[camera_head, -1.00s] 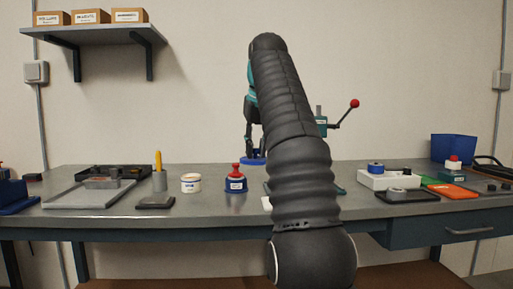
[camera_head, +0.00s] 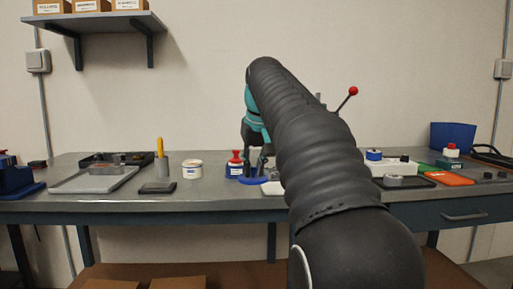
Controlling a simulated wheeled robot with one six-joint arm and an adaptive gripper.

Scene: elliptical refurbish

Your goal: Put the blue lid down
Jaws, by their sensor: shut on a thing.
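The blue lid (camera_head: 253,180) is a flat blue disc low at the bench top, just right of a blue pot with a red knob (camera_head: 235,165). My gripper (camera_head: 254,172) is shut on the lid from above. The lid is at or very near the bench surface; I cannot tell whether it touches. My arm hides the area to the right of the lid.
On the grey bench (camera_head: 225,206) stand a white tub (camera_head: 192,169), a grey holder with a yellow-handled tool (camera_head: 161,165) and a grey tray (camera_head: 95,181) at left. A white box (camera_head: 390,169) and an orange tray (camera_head: 449,179) lie at right. A red-knobbed lever (camera_head: 353,91) rises behind my arm.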

